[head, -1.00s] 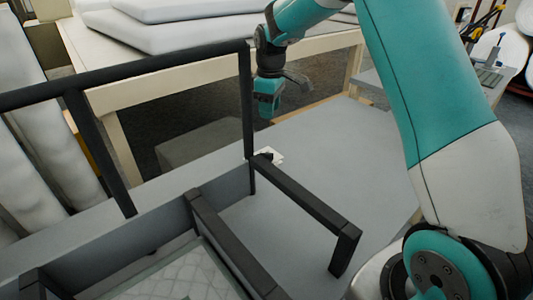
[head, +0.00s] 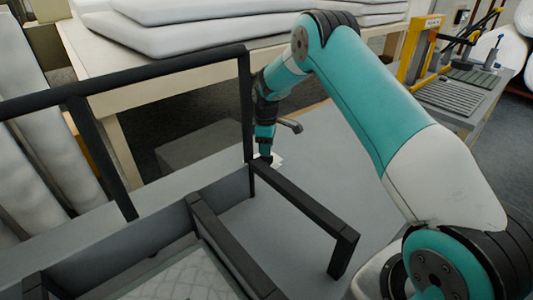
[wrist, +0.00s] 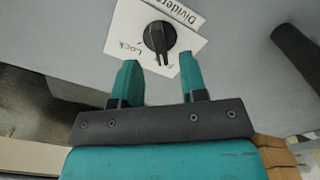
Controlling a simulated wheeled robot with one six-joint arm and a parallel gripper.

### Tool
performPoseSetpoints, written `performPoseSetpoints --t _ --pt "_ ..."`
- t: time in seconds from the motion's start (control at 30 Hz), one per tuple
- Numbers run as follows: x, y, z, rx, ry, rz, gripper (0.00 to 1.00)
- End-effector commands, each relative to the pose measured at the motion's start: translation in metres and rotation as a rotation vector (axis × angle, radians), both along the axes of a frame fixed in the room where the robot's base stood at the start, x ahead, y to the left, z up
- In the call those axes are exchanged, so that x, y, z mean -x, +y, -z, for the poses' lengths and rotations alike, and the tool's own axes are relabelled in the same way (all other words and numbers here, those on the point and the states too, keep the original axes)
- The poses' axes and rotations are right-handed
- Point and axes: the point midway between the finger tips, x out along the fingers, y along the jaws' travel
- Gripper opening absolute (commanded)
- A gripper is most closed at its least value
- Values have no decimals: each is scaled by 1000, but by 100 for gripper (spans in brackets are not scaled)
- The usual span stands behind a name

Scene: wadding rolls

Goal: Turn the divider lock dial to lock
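The divider lock dial is a round black knob (wrist: 158,37) on a white plate (wrist: 122,22) in the wrist view. "Lock" is written on the plate to the left of the knob, and a label starting "Divider" sits at its upper right. The knob's bar points down in the picture, away from the word Lock. My gripper (wrist: 160,68) is open, its two teal fingers apart on either side of the bar's lower end. In the head view my gripper (head: 265,152) is at the plate (head: 277,160), hiding the knob.
A black frame post (head: 248,105) stands just left of my gripper, and a black rail (head: 305,207) runs close to its lower right. A table with white wadding (head: 200,14) stands behind. The grey surface (head: 360,140) right of the plate is clear.

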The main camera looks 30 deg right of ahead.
Motion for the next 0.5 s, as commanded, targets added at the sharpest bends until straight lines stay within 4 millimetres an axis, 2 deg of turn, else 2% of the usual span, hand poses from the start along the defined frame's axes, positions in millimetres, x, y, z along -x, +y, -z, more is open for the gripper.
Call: performPoseSetpoints --t 0.1,0.2,0.5 --pt "0 0 19 0 1 0 39" --pt "0 0 29 1 -1 0 39" --pt "0 0 37 0 -1 0 39"
